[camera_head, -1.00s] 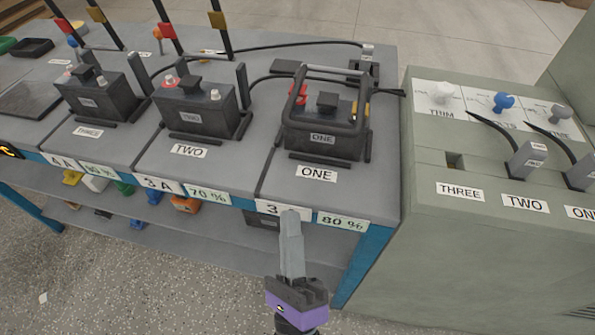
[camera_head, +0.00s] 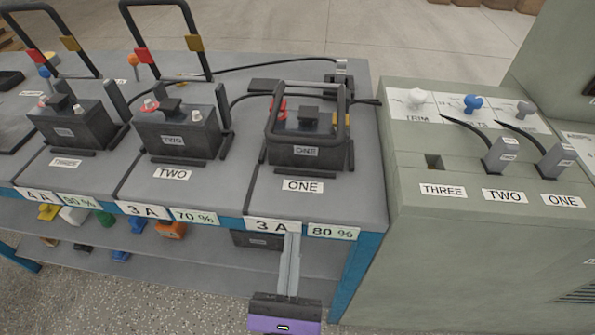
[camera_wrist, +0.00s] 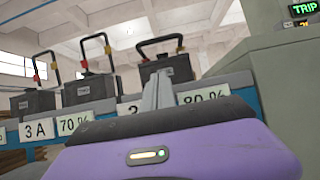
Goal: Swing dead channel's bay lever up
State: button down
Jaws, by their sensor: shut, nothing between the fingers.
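Battery ONE (camera_head: 295,157) sits in the right bay of the bench, with its black loop-shaped bay lever (camera_head: 309,87) low over it. Bay TWO's lever (camera_head: 163,3) and bay THREE's lever (camera_head: 33,7) stand taller behind battery TWO (camera_head: 175,142) and battery THREE (camera_head: 70,128). My gripper (camera_head: 291,240) is shut and empty, in front of the bench edge under bay ONE, its fingertips overlapping the lower part of the 3 A label. In the wrist view my gripper (camera_wrist: 159,80) points towards bay ONE's lever (camera_wrist: 161,41), which is apart from the fingers.
A grey-green cabinet (camera_head: 455,250) stands right of the bench with plugs TWO (camera_head: 499,155) and ONE (camera_head: 556,160); its THREE slot (camera_head: 433,162) is empty. The wrist view shows a green TRIP display (camera_wrist: 304,8). Edge labels read 3 A, 70 % and 80 %. Cables run behind the batteries.

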jog(key=p+x, duration=0.1)
jog(key=x, duration=0.8)
jog(key=shift+r, duration=0.2)
jog(key=r, duration=0.1)
jog(key=w+r+p, duration=0.1)
jog(key=r, duration=0.1)
jog(key=shift+w+r, duration=0.1)
jog(key=shift+w, duration=0.05)
jog(key=shift+w+r+p, duration=0.15)
jog(key=shift+r+p, duration=0.15)
jog(key=shift+r, duration=0.15)
jog(key=shift+r, duration=0.15)
